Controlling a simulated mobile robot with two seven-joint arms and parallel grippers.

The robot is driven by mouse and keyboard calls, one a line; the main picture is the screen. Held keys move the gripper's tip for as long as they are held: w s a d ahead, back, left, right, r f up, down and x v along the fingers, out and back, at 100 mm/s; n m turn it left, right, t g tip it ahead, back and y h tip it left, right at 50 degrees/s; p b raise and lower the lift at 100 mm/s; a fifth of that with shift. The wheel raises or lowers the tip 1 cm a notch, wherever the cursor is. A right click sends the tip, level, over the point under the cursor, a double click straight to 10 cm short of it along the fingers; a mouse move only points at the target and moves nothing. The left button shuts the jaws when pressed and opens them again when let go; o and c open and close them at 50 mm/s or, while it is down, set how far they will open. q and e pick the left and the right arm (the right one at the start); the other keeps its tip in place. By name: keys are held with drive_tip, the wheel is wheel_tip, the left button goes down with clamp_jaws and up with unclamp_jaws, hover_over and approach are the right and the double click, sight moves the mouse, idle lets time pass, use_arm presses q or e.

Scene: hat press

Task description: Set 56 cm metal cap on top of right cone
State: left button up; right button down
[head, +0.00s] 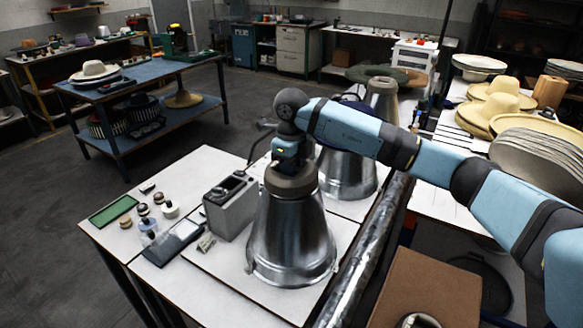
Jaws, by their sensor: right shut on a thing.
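A shiny metal cone (292,240) stands upright on the near white table. A dull grey-brown cap (291,184) is at its top. My right gripper (288,164) comes down over the cap from above and is shut on it; the fingertips are hard to make out. I cannot tell whether the cap rests fully on the cone or is just above it. A second metal cone (347,176) stands behind, its upper part hidden by my right arm. My left gripper is not in view.
A grey box (231,206) stands close left of the near cone. Small knobs, bottles and a green tray (113,210) lie further left. A grey tapered form (382,98) shows behind my arm. Straw hats (492,106) are on the right table. A brown box (415,290) is in front.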

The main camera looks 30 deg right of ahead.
drive_tip(key=shift+r, duration=0.1)
drive_tip(key=c, duration=1)
unclamp_jaws()
drive_tip(key=shift+o, duration=0.2)
drive_tip(key=shift+r+p, duration=1.95)
drive_tip(key=shift+r, duration=1.75)
drive_tip(key=shift+s+f, duration=0.1)
